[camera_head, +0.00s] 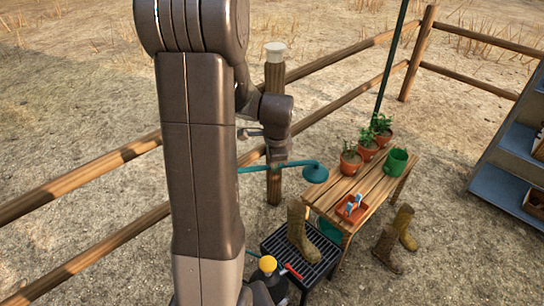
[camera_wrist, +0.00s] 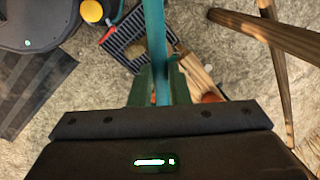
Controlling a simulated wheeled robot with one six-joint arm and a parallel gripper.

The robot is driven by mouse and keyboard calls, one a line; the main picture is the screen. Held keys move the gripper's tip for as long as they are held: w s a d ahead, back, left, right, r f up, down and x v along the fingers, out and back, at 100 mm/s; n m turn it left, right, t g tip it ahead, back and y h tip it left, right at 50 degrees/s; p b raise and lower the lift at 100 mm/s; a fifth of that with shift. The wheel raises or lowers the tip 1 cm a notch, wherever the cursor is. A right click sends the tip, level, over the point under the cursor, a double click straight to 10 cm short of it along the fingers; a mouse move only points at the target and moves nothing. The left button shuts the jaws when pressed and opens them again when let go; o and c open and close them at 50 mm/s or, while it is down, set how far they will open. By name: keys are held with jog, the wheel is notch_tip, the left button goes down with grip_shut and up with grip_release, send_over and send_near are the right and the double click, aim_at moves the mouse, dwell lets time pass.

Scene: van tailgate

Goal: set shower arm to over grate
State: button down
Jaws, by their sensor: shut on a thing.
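The teal shower arm (camera_head: 255,169) runs sideways past the wooden post and ends in a round shower head (camera_head: 315,173). My gripper (camera_head: 278,162) is shut on the arm, between post and shower head. In the wrist view the arm (camera_wrist: 156,45) passes between the green fingers of my gripper (camera_wrist: 160,88).
A wooden bench (camera_head: 372,178) right of the grate holds potted plants, a green pot (camera_head: 396,161) and a red tray (camera_head: 351,209). Boots (camera_head: 388,250) stand on the ground. A yellow knob (camera_head: 267,264) and red handle (camera_head: 292,271) sit by the grate. Rail fence (camera_head: 130,150) behind.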

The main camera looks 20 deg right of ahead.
jog(key=shift+s, duration=0.2)
jog(key=c, duration=1.4)
grip_release()
jog(key=shift+o, duration=0.2)
jog(key=shift+r, duration=0.1)
notch_tip(320, 180, up, 14)
jog(key=s, duration=0.2)
jog(key=shift+s+a+f+p, duration=0.25)
jog(key=shift+s+a+p, duration=0.05)
jog(key=shift+a+p, duration=0.1)
